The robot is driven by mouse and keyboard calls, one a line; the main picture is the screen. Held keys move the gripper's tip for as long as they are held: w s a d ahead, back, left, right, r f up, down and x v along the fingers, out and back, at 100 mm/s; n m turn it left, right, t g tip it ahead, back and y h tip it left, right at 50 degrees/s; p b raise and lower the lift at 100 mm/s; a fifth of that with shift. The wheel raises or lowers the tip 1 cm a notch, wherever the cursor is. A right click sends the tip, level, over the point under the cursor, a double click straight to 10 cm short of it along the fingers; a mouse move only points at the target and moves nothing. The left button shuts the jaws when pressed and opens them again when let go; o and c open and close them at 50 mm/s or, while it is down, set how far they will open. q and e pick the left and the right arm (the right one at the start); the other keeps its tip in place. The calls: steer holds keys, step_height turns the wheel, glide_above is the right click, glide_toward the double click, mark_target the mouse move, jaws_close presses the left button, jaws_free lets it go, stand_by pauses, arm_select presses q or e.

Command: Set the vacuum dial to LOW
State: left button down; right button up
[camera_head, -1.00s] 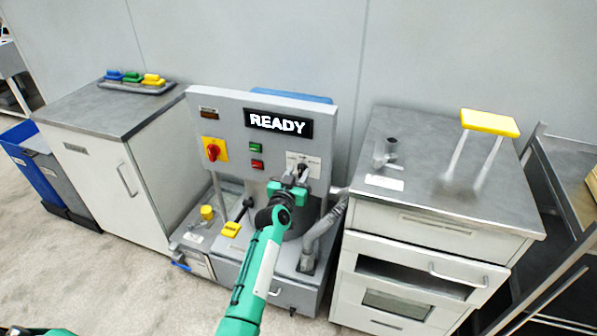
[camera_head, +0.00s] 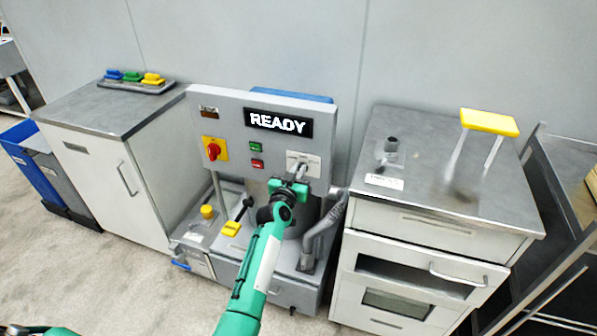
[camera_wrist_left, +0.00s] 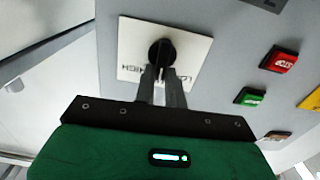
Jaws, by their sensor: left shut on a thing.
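The vacuum dial (camera_wrist_left: 162,52) is a dark round knob on a white label plate (camera_wrist_left: 128,62) on the grey machine panel. In the left wrist view the plate's lettering appears upside down, with LOW and HIGH partly covered by the fingers. My left gripper (camera_wrist_left: 161,68) has its fingers closed on the dial. In the head view the left gripper (camera_head: 297,178) reaches the plate (camera_head: 313,160) at the panel's lower right, and the dial is mostly hidden by it. The pointer's direction cannot be made out. My right gripper is not in view.
The panel carries a READY display (camera_head: 278,122), a green button (camera_head: 256,147), a red button (camera_head: 257,164) and a red rotary switch (camera_head: 213,150). A grey hose (camera_head: 325,222) runs at the lower right. Cabinets stand on both sides, the right one (camera_head: 440,190) close by.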

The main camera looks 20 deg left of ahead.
arm_select(q)
steer(key=shift+a+f+n, duration=0.1)
steer(key=shift+a+n, duration=0.1)
steer(key=shift+n, duration=1.25)
steer(key=shift+a+f+n, duration=0.1)
steer(key=shift+a+n, duration=0.05)
steer(key=shift+n, duration=1.25)
steer(key=shift+a+n, duration=0.2)
steer(key=shift+n, duration=1.25)
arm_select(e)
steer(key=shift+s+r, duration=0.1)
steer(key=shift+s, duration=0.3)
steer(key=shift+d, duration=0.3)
arm_select(q)
steer(key=c, duration=1.5)
jaws_free()
steer(key=shift+o, duration=0.2)
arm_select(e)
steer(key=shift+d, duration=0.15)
